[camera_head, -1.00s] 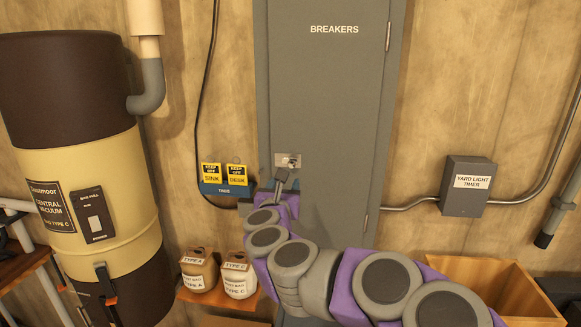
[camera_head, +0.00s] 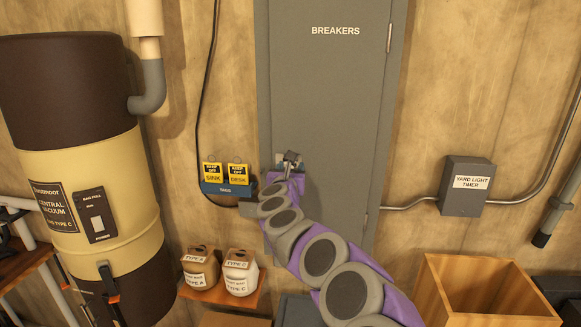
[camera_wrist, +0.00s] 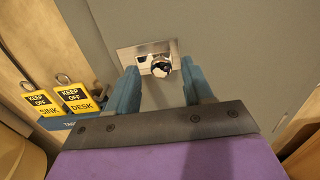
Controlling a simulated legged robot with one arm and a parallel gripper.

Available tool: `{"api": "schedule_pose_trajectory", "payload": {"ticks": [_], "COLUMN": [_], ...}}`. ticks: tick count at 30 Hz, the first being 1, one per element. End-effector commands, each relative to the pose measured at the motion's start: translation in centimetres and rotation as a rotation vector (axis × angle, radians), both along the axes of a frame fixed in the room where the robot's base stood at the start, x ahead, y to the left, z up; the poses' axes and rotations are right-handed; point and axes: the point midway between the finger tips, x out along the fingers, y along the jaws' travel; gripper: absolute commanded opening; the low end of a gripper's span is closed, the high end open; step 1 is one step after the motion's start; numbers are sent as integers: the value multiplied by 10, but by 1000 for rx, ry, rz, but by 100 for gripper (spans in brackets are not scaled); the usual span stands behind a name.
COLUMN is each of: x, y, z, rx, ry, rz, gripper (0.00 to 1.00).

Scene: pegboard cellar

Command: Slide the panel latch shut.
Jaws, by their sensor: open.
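The panel latch is a small metal plate (camera_wrist: 140,53) with a shiny knob (camera_wrist: 161,67) on the grey panel door (camera_head: 325,85) labelled BREAKERS. In the head view the latch is mostly hidden behind my gripper (camera_head: 289,160). In the wrist view my gripper (camera_wrist: 160,72) is open, with one blue finger on each side of the knob. The knob shows between the fingertips, nearer the right one. I cannot tell whether either finger touches it.
Yellow KEEP OFF tags (camera_head: 225,173) hang on a blue rack left of the panel. A YARD LIGHT TIMER box (camera_head: 466,187) is on the wall at right. Below are two labelled jars (camera_head: 240,272) and an open wooden box (camera_head: 437,297). A vacuum canister (camera_head: 85,175) stands at left.

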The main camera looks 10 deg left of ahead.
Motion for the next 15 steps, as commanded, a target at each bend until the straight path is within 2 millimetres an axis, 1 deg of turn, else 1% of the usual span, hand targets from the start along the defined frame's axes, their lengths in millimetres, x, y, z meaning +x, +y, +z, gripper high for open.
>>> {"api": "schedule_pose_trajectory", "payload": {"ticks": [6,15], "x": [7,8], "y": [0,0], "z": [1,1], "rx": [0,1], "ry": [-2,-2], "rz": [0,0], "gripper": [51,50]}}
